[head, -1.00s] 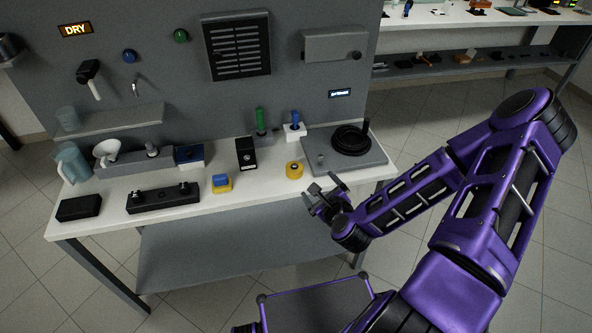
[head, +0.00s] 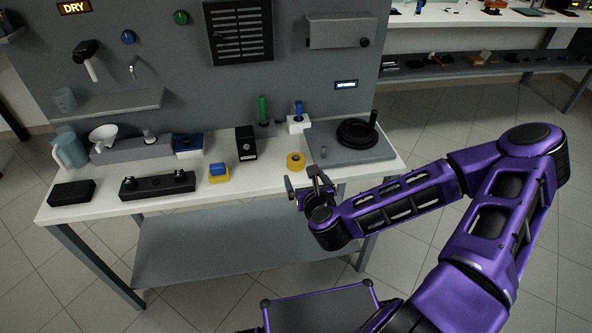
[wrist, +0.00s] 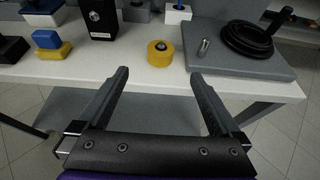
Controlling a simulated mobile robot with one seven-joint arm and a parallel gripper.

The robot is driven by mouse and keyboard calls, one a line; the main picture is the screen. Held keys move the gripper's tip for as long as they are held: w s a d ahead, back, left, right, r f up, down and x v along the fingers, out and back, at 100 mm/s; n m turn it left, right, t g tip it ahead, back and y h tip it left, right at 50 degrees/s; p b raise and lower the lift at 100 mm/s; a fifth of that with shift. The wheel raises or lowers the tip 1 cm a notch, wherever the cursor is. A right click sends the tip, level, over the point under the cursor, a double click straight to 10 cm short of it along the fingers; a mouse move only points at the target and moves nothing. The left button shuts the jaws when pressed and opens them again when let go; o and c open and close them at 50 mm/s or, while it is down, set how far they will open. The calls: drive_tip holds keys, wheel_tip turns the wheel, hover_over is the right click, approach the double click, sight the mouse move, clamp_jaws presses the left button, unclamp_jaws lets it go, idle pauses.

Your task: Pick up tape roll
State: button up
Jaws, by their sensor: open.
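The tape roll (head: 296,161) is a yellow ring with a dark centre, lying flat near the front edge of the white bench. In the wrist view the tape roll (wrist: 160,53) sits beyond the fingertips, between their lines. My gripper (head: 308,178) is open and empty, just in front of the bench edge and short of the roll. Both its fingers (wrist: 159,72) show in the wrist view with a wide gap between them.
A grey plate (head: 352,148) with a coiled black hose (head: 357,132) stands right of the roll. A black box (head: 246,143) stands behind left, and a blue and yellow block (head: 219,173) lies farther left. The bench top (head: 265,170) around the roll is clear.

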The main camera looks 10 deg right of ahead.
sight(297, 160)
drive_tip(key=b+x, duration=0.1)
drive_tip(key=x, duration=0.6)
drive_tip(key=shift+w+f, duration=0.1)
drive_tip(key=shift+w, duration=0.05)
drive_tip(key=shift+b+x, duration=0.45)
drive_tip(key=shift+x, duration=2.65)
drive_tip(key=shift+d, duration=0.1)
drive_tip(key=shift+c, duration=0.3)
drive_tip(key=c, duration=1.3)
wheel_tip(297, 160, up, 10)
drive_tip(key=shift+r+p, duration=0.1)
drive_tip(key=shift+p, duration=1.1)
drive_tip(key=shift+c, duration=0.2)
drive_tip(key=shift+d, duration=0.15)
